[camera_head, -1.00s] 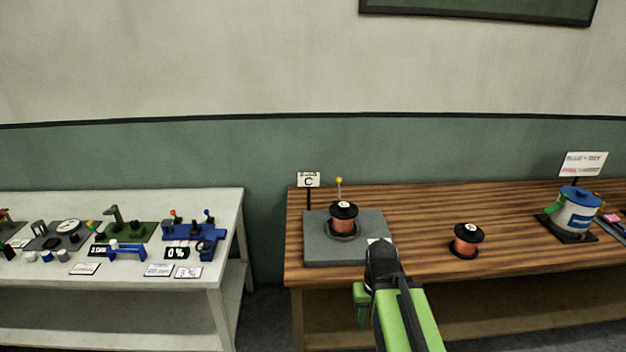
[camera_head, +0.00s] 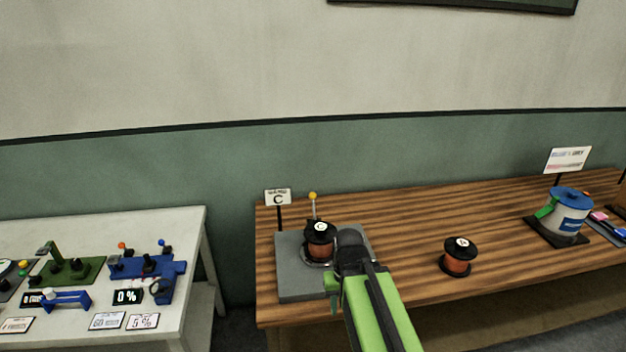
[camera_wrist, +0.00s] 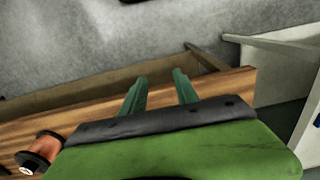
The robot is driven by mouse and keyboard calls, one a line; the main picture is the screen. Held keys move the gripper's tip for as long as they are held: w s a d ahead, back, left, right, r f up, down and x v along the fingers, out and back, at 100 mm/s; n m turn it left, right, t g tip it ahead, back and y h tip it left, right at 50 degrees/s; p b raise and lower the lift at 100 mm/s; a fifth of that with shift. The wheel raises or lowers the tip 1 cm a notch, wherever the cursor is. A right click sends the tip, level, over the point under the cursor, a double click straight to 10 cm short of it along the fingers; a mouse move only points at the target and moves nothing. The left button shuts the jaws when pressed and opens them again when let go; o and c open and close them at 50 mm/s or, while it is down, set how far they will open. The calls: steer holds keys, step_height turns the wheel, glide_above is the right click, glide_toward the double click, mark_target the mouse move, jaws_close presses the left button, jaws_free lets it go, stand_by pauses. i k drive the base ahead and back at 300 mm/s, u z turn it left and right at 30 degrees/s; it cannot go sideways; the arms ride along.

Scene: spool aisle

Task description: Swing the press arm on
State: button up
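A grey base plate (camera_head: 300,287) lies on the wooden table with a copper spool (camera_head: 319,252) marked C standing on it. A thin upright rod with a yellow ball (camera_head: 313,196) rises behind this spool; it looks like the press arm, but its lower part is hidden. My gripper (camera_wrist: 160,82) is open, with two green fingers apart and nothing between them in the wrist view. In the head view my green and black arm covers the plate's right part, close beside the spool. The fingertips are mostly hidden there.
A second copper spool (camera_head: 459,257) stands alone on the wooden table (camera_head: 410,221). A blue-lidded pot (camera_head: 568,218) stands at the right. A sign C (camera_head: 278,197) stands behind the plate. A white table (camera_head: 183,229) with several small devices is at the left, across a gap.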

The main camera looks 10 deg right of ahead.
mark_target(312, 194)
steer(key=i, duration=0.3)
steer(key=z, duration=0.9)
steer(key=k, duration=0.1)
steer(key=u, duration=3.05)
steer(key=k, duration=1.2)
steer(key=z, duration=0.8)
steer(key=i, duration=1.4)
steer(key=u, duration=0.1)
